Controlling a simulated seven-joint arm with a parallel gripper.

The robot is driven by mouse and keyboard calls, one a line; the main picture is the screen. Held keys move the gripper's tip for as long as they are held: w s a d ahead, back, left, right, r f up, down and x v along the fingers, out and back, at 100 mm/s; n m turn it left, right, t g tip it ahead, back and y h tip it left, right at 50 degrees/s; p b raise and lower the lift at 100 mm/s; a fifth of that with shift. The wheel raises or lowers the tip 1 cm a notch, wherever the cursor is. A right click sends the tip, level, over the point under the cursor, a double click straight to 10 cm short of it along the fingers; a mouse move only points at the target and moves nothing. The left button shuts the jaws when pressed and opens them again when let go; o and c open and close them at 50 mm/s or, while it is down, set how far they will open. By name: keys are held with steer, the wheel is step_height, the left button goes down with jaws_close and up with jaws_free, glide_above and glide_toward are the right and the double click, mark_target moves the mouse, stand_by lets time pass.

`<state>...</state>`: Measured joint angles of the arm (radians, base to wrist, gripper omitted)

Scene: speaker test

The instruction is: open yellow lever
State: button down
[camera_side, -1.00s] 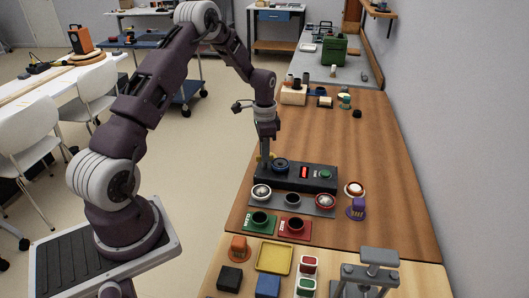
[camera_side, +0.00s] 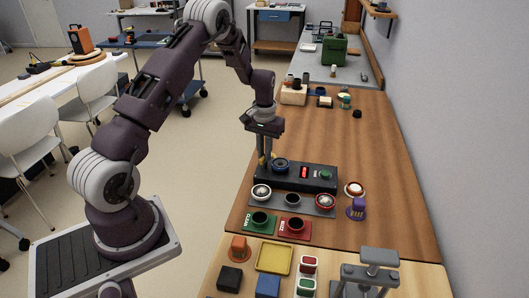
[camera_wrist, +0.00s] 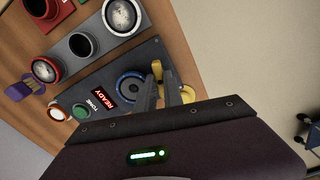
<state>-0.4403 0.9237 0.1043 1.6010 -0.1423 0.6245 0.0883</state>
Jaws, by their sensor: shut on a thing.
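The yellow lever (camera_side: 262,160) stands at the left end of a black box (camera_side: 262,182), beside a blue-ringed round part (camera_side: 280,165). In the wrist view the lever's yellow (camera_wrist: 187,93) shows at and beside the fingers. My gripper (camera_side: 265,157) points down at the lever; in the wrist view its fingers (camera_wrist: 161,80) are shut on the lever, partly hiding it.
A grey tray (camera_side: 277,200) with round parts lies in front of the box. A green mat (camera_side: 250,227) and a red mat (camera_side: 304,235) hold dark cups. A purple part (camera_side: 357,208) stands to the right. The wooden table behind the box is largely clear.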

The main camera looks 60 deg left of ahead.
steer(key=shift+n, duration=1.6)
steer(key=c, duration=1.5)
jaws_free()
steer(key=shift+o, duration=0.2)
steer(key=shift+r, duration=0.15)
